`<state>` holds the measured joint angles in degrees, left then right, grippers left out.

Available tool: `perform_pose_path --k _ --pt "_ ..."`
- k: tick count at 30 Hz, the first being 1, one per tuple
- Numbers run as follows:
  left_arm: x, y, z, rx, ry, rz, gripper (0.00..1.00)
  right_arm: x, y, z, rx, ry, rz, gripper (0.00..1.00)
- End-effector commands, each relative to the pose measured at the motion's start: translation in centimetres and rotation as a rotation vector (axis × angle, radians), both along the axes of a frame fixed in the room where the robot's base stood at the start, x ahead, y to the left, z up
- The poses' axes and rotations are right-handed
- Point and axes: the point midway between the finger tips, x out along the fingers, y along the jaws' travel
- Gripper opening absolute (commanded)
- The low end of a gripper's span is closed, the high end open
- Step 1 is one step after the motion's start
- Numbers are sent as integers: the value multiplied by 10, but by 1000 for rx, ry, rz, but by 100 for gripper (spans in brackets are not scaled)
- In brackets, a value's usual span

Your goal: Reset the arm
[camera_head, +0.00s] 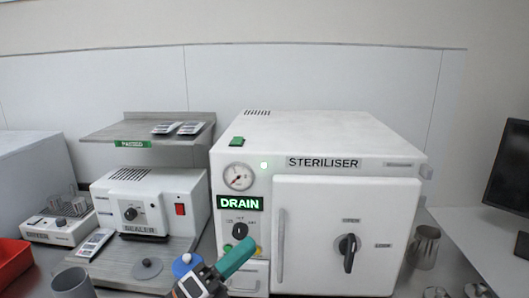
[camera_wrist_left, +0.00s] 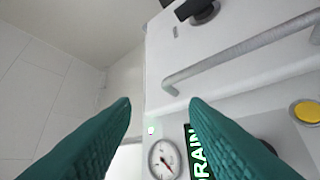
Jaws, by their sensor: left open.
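My left gripper (camera_head: 236,260) shows at the bottom centre of the head view, with teal fingers in front of the lower left of the white steriliser (camera_head: 346,225). In the left wrist view its two fingers (camera_wrist_left: 158,112) are apart with nothing between them. The steriliser's gauge (camera_wrist_left: 163,160), lit DRAIN sign and door handle bar (camera_wrist_left: 240,50) show beyond the fingers. In the head view the DRAIN sign (camera_head: 239,203) sits above a black knob (camera_head: 240,230), partly close to the gripper. My right gripper is not in either view.
A sealer (camera_head: 150,195) stands left of the steriliser under a grey shelf (camera_head: 150,129) with pouches. A red bin (camera_head: 12,262) and a grey cup (camera_head: 72,284) are at lower left. Metal cups (camera_head: 425,245) and a monitor (camera_head: 510,170) are at right.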

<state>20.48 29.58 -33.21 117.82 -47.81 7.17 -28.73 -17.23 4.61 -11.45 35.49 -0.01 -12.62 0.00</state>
Motion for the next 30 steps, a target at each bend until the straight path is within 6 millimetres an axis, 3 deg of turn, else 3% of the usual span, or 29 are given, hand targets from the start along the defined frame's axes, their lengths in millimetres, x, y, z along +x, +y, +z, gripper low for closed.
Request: perform_pose_path --k 4,6,8,12,15,18,27,30 --pt "15 61 -45 -437 483 244 41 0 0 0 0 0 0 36" --pt "10 92 -85 -622 720 370 41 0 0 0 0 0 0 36" --pt "-1 115 -123 -764 918 481 41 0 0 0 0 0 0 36" --pt "-53 149 -205 -1014 1311 720 41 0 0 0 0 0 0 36" --pt "-93 159 -244 -1123 1511 857 41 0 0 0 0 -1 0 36" --pt "-129 164 -270 -1194 1663 969 41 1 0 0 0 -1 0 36" --pt "-223 165 -310 -1318 1991 1242 41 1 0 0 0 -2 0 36" --pt "-241 164 -322 -1333 2058 1306 41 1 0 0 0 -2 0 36"
